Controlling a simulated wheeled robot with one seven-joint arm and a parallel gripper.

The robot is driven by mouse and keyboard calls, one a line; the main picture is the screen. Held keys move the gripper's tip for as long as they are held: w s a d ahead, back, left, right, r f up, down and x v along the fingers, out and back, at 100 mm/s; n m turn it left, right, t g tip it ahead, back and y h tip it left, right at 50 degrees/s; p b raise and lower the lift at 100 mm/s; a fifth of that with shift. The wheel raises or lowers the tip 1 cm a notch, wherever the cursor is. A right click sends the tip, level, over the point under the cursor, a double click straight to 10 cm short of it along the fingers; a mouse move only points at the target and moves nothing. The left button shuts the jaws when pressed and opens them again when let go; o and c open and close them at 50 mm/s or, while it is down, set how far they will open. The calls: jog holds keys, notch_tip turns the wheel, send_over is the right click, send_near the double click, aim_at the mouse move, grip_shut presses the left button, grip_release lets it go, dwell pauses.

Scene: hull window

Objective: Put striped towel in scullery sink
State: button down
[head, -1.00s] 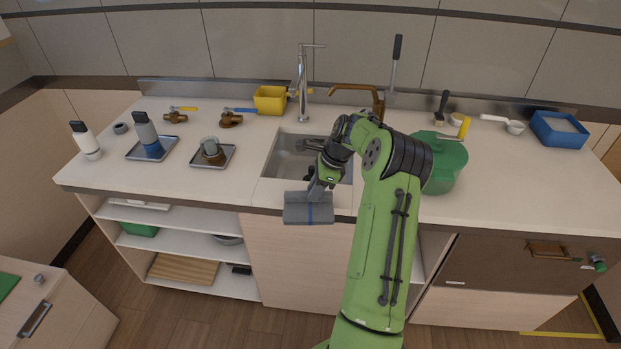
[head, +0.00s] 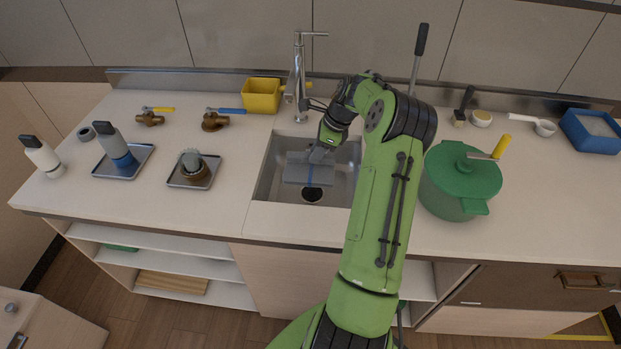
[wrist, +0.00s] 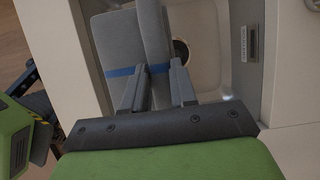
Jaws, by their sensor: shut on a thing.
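The striped towel (head: 308,172) is grey with a blue stripe. In the head view it hangs within the outline of the scullery sink (head: 268,172), above the drain. It also shows in the wrist view (wrist: 112,42), folded over, with the blue band running across it. My gripper (head: 318,152) is shut on the towel; its two fingers (wrist: 158,88) pinch the fold in the wrist view. The sink is a steel basin set in the counter, and its drain hole is partly hidden by the towel. I cannot tell whether the towel touches the basin floor.
A chrome tap (head: 299,80) and yellow tub (head: 262,96) stand behind the sink. A green pot (head: 455,185) is close to the right of my arm. Small trays (head: 178,182) with a brush and a bottle (head: 113,145) are left. The front counter edge is clear.

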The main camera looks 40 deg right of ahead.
notch_tip(320, 180, down, 10)
jog(key=b, duration=0.1)
jog(key=shift+s+a+r, duration=0.25)
jog(key=shift+s+a, duration=0.1)
jog(key=shift+s, duration=0.1)
jog(key=c, duration=1.3)
grip_release()
jog(key=shift+f, duration=0.1)
jog(key=o, duration=0.4)
jog(key=shift+w+d+f, duration=0.1)
jog(key=shift+w+d, duration=0.05)
jog(key=shift+w, duration=0.1)
jog(key=shift+r, duration=0.2)
